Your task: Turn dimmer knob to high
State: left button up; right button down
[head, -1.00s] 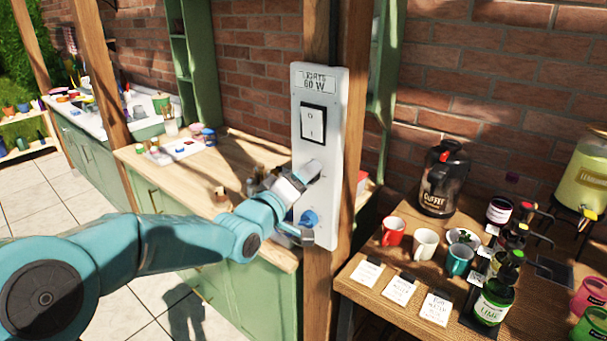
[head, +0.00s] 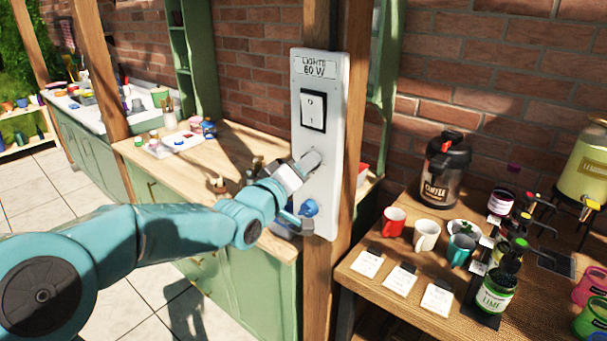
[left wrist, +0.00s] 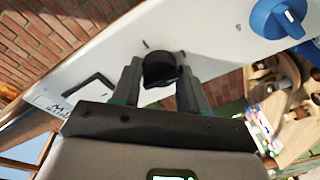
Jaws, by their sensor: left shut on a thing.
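A white panel (head: 334,125) on a wooden post bears a "LIGHTS 60 W" label, a rocker switch (head: 312,110) and a blue knob (head: 309,208) low down. My left gripper (head: 306,168) is at the panel between the switch and the blue knob. In the left wrist view its two dark fingers (left wrist: 158,82) are shut on a black knob (left wrist: 160,66), one on each side. Short dark marks show on the panel near this knob. In the head view my gripper hides the black knob. The blue knob (left wrist: 278,18), with a white mark, is apart from the fingers. My right gripper is out of view.
At right a wooden table (head: 400,318) holds mugs, a black coffee flask (head: 446,175), bottles, cards and a yellow drink dispenser (head: 583,170). At left behind my arm is a green cabinet (head: 255,300) with a wooden top. A brick wall stands behind.

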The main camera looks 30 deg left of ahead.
pick_arm(q)
jog(key=m+b, duration=0.3)
jog(key=m, duration=0.2)
jog(key=m+h+b, duration=0.1)
jog(key=m+b, duration=0.3)
jog(key=m, duration=0.2)
jog(key=m+t+h+b, duration=0.1)
jog(key=m+b, duration=0.3)
jog(key=m, duration=0.2)
jog(key=shift+a+f, duration=0.15)
jog(key=shift+a, duration=0.1)
jog(key=shift+m, duration=0.4)
jog(key=o, duration=1)
jog(key=shift+o, duration=0.2)
